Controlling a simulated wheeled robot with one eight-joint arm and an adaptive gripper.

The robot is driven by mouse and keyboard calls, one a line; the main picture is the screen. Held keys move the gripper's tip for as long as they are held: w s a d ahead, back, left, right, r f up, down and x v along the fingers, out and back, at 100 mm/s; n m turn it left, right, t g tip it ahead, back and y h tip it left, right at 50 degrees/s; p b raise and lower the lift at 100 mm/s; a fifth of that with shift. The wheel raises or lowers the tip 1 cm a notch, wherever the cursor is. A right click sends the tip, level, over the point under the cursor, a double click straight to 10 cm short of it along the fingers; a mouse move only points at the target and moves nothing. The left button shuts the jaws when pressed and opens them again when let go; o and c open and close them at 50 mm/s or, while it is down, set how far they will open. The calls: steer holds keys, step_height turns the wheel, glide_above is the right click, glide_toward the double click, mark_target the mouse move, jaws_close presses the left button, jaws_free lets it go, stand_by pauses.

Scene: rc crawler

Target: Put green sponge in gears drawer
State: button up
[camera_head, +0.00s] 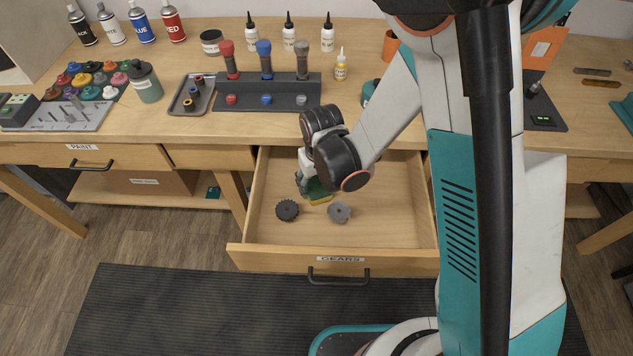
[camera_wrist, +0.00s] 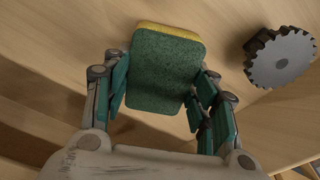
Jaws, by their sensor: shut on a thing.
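The green sponge (camera_wrist: 160,75), with a yellow layer along its far edge, is held between the two fingers of my gripper (camera_wrist: 158,95) in the wrist view. The gears drawer (camera_head: 390,215) is pulled open, with its label on the front panel. In the head view my gripper (camera_head: 310,187) is down over the inside of the drawer with the sponge (camera_head: 320,199) at its tip, partly hidden by my arm. I cannot tell whether the sponge touches the drawer floor. A grey gear (camera_wrist: 280,57) lies in the drawer near the sponge.
A dark gear (camera_head: 287,210) lies left of the grey gear (camera_head: 339,212) in the drawer. The drawer's right part is clear. The workbench (camera_head: 200,130) above holds bottles, a tool rack (camera_head: 266,92) and a small tray (camera_head: 191,95).

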mark_target(318, 188)
steer(key=shift+f, duration=0.15)
steer(key=o, duration=1)
steer(key=r+p, duration=0.1)
steer(key=r, duration=0.3)
steer(key=s+r+p, duration=0.1)
steer(key=r+p, duration=0.1)
steer(key=r, duration=0.2)
steer(key=r+p, duration=0.1)
steer(key=r, duration=0.3)
steer(key=shift+s+d+r, duration=0.15)
steer(key=shift+d, duration=0.05)
